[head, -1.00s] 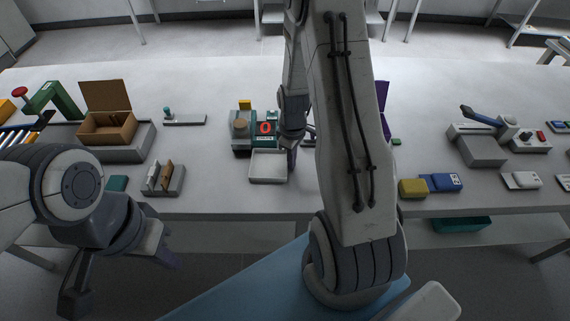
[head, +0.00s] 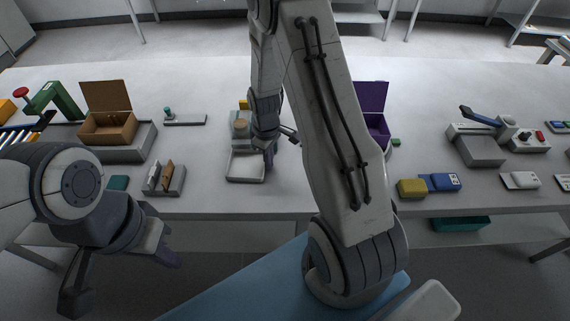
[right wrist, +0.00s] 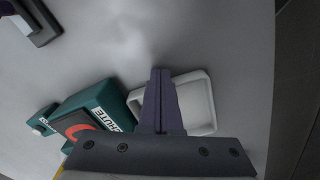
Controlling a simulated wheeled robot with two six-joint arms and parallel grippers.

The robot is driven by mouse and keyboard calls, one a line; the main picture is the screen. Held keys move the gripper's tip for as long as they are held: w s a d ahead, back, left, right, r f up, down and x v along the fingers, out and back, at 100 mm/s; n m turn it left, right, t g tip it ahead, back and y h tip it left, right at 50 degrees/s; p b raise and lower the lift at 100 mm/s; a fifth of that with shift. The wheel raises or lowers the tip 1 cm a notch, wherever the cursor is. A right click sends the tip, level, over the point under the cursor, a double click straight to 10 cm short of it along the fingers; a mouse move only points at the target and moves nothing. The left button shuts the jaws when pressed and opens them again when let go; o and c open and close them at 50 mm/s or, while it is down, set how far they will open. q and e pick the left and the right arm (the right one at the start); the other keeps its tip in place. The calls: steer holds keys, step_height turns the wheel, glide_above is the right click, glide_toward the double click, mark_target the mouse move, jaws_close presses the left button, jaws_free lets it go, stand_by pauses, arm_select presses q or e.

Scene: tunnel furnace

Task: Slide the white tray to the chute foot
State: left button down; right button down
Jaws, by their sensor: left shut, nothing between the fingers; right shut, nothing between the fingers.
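The white tray (head: 240,175) lies flat on the table, in front of the teal chute unit (head: 239,131). My right gripper (head: 269,164) is shut and empty, pointing down at the tray's right side; I cannot tell whether it touches. In the right wrist view, the shut fingers (right wrist: 161,73) cover part of the tray (right wrist: 200,100), and the teal block marked CHUTE (right wrist: 112,104) is beside them at left. My left gripper (head: 172,262) is shut and empty, low at the left before the table edge.
A grey holder (head: 175,186) with upright pieces stands left of the tray. A cardboard box (head: 106,128) is further left, and a purple box (head: 373,115) is behind my right arm. Yellow (head: 411,188) and blue (head: 441,182) blocks lie at right.

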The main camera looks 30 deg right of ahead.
steer(key=shift+w+a, duration=0.2)
steer(key=shift+a, duration=0.1)
stand_by(0.4)
steer(key=shift+w+a, duration=0.2)
steer(key=shift+a, duration=0.15)
steer(key=shift+d, duration=0.15)
steer(key=shift+s+d, duration=0.3)
steer(key=shift+d, duration=0.05)
step_height(320, 180, up, 10)
steer(key=p, duration=0.8)
steer(key=shift+p, duration=0.3)
